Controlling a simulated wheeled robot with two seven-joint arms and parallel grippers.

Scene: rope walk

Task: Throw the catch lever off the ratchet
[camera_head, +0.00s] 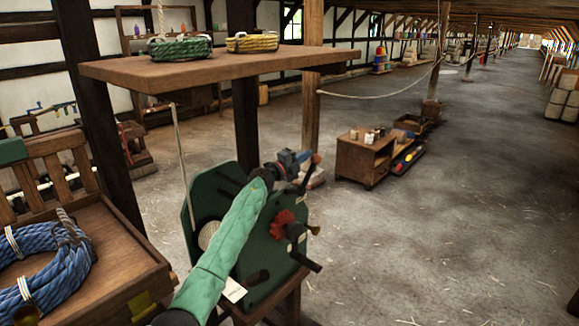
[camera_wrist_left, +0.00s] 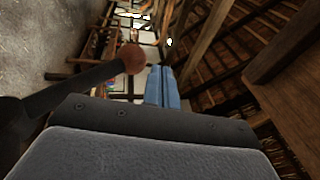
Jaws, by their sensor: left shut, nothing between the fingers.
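A green-plated winding machine (camera_head: 262,265) stands in the lower middle of the head view. A red toothed ratchet wheel (camera_head: 282,224) sits on its face. The catch lever (camera_head: 316,159), a dark bar with a brown ball knob, rises above the ratchet; its knob shows in the left wrist view (camera_wrist_left: 132,58), left of the fingers. My left gripper (camera_head: 304,156) is at the end of the green-sleeved arm, beside the knob. Its blue fingers (camera_wrist_left: 166,78) are shut and empty. Whether they touch the lever, I cannot tell. The catch's contact with the ratchet is too small to read. My right gripper is out of view.
A wooden shelf (camera_head: 200,68) with green and yellow rope coils is above the machine. A wooden tray (camera_head: 110,275) with a blue rope coil (camera_head: 45,260) lies at left. A dark crank handle (camera_head: 304,262) juts from the machine. Open floor (camera_head: 450,220) lies to the right.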

